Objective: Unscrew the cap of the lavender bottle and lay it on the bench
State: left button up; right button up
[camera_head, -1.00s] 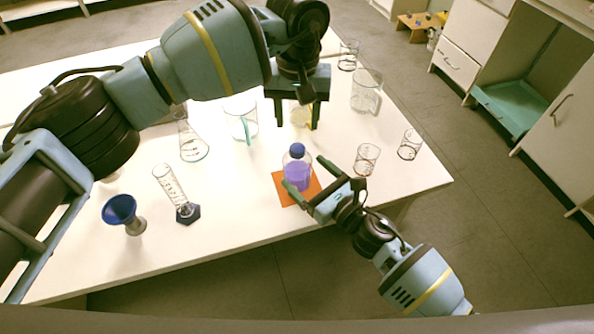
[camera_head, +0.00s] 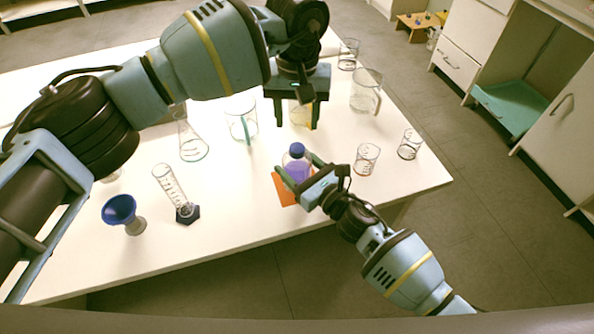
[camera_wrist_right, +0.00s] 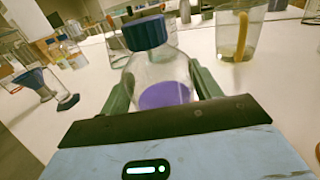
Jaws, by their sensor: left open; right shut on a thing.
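The lavender bottle (camera_head: 297,168) is clear, holds purple liquid and stands upright on an orange mat (camera_head: 284,194) near the bench's front edge. Its blue cap (camera_head: 297,149) is on the neck; it also shows in the right wrist view (camera_wrist_right: 145,32). My right gripper (camera_head: 293,168) is shut on the bottle's body, a finger on either side, below the cap. My left gripper (camera_head: 294,112) is open above the bench, behind the bottle and clear of the cap. A vessel with yellowish content is partly hidden behind its fingers.
The white bench (camera_head: 240,215) carries a graduated cylinder (camera_head: 170,184), a blue funnel (camera_head: 119,209), a flask (camera_head: 190,145), a beaker with a green handle (camera_head: 241,122) and small beakers (camera_head: 367,158) to the right. Bare bench lies left of the mat.

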aim_at(297, 148)
jog(key=c, duration=1)
pick_arm(q)
jog(key=m, duration=0.4)
jog(key=shift+f, duration=0.1)
jog(key=shift+f, duration=3.9)
